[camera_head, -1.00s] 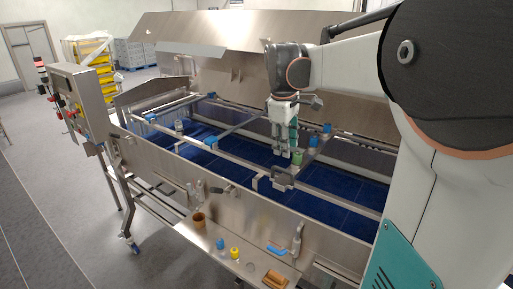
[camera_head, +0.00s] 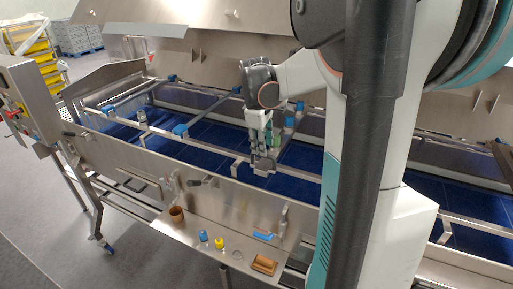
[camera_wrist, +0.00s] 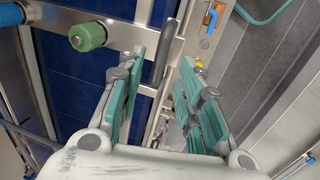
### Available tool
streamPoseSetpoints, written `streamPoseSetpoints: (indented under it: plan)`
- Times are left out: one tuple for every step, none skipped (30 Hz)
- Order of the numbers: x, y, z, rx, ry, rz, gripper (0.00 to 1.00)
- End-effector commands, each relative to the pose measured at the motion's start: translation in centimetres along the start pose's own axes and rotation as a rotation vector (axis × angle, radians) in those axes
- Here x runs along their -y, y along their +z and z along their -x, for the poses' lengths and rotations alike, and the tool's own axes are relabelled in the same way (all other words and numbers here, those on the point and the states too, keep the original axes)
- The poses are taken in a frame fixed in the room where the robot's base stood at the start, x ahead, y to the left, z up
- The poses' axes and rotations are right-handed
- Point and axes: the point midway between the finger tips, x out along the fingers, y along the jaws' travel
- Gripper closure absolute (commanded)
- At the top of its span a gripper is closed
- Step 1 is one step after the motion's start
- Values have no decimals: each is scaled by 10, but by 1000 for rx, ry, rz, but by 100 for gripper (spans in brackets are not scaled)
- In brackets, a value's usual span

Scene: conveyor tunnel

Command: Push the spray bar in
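The spray bar (camera_wrist: 115,27) is a steel bar across the open tunnel, with a green knob (camera_wrist: 88,37) and a grey handle (camera_wrist: 165,52) at its near end. In the head view, its green knob (camera_head: 276,140) and blue fittings (camera_head: 289,122) show just right of my gripper. My gripper (camera_head: 260,153) points down over the handle (camera_head: 264,166) at the bar's near end. In the wrist view my gripper (camera_wrist: 160,80) has its teal fingers spread apart, with the handle ahead in the gap. I cannot tell whether either finger touches it.
Another cross bar (camera_head: 208,112) with blue ends lies to the left over the blue belt (camera_head: 215,141). The front shelf (camera_head: 190,228) holds a brown cup (camera_head: 177,213), blue and yellow caps and a brush (camera_head: 264,265). The raised steel cover (camera_head: 215,55) stands behind.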

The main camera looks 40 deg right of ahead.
Motion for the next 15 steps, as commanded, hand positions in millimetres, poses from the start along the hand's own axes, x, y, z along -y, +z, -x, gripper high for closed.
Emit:
streamPoseSetpoints:
  plan:
    - [0,0,-9,0,0,0,67]
    - [0,0,-13,0,0,0,67]
    - [0,0,-18,0,0,0,67]
    - [0,0,-22,0,0,0,67]
    - [0,0,-25,0,0,0,67]
    - [0,0,-28,0,0,0,67]
    - [0,0,-30,0,0,0,67]
    - [0,0,-32,0,0,0,67]
    - [0,0,-34,0,0,0,67]
    - [0,0,-35,0,0,0,67]
    - [0,0,-36,0,0,0,67]
    - [0,0,-37,0,0,0,67]
    - [0,0,-37,0,0,0,67]
    - [0,0,-37,0,0,0,67]
    - [0,0,-37,0,0,0,67]
